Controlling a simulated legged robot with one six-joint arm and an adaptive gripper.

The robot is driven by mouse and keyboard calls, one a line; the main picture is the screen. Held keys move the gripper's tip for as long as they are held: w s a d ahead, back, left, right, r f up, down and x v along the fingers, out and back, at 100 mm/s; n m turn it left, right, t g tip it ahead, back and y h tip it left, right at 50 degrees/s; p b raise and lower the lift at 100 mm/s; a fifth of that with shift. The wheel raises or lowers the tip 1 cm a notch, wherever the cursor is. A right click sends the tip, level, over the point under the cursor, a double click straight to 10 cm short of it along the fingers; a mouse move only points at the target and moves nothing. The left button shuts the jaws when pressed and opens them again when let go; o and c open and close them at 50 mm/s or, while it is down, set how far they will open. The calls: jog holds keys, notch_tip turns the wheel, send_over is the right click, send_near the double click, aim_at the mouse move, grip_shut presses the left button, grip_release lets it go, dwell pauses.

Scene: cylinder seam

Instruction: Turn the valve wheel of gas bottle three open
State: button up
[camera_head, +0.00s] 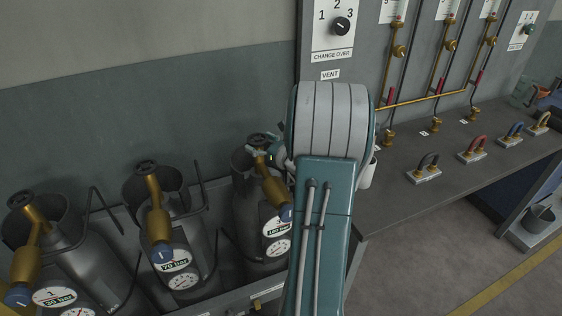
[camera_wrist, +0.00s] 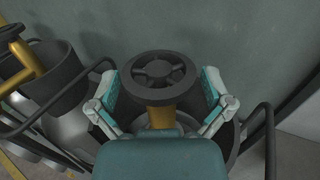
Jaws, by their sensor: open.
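Gas bottle three (camera_head: 250,215) is the rightmost of the bottles in the head view, partly hidden behind my arm. Its dark round valve wheel (camera_wrist: 158,78) sits on a brass valve in the wrist view, and shows small in the head view (camera_head: 262,141). My gripper (camera_wrist: 158,92) is open, with one teal-padded finger on each side of the wheel. In the head view my gripper (camera_head: 264,153) is mostly hidden by my wrist.
Bottle two (camera_head: 160,215) and bottle one (camera_head: 50,240) stand to the left, with bent dark rods between. A panel with a change-over knob (camera_head: 341,26) rises behind. The wall is close behind the wheel.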

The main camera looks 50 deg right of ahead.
jog(key=m+h, duration=0.2)
jog(key=h, duration=0.1)
jog(key=shift+a+g+h, duration=0.1)
jog(key=shift+g+h, duration=0.2)
jog(key=shift+m, duration=0.3)
jog(key=v, duration=1)
jog(key=shift+s+a, duration=0.1)
jog(key=shift+s, duration=0.2)
